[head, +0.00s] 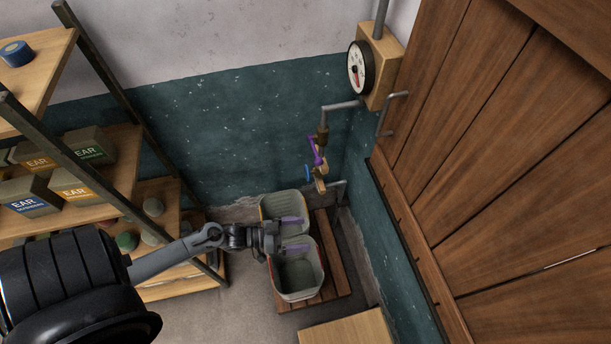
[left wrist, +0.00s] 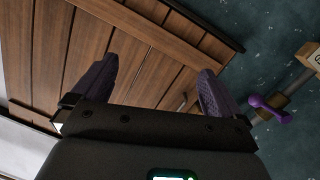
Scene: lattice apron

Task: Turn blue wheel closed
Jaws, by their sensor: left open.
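The small blue wheel (head: 308,173) shows edge-on at the left side of a brass valve body (head: 320,183) on the pipe in the corner. I cannot tell how far it is turned. A purple lever (head: 317,150) sits just above it; a purple lever also shows at the right of the left wrist view (left wrist: 268,108). My left gripper (head: 295,235) is open and empty, below and left of the wheel and apart from it. Its two purple-padded fingers spread wide in the left wrist view (left wrist: 157,80). My right gripper is out of view.
Two grey bins (head: 297,282) stand on a wooden slat platform (head: 335,262) below the valve. A gauge (head: 360,68) hangs above it. A wooden door (head: 500,150) fills the right. Shelves with boxes (head: 92,147) stand left. Open air lies between gripper and wheel.

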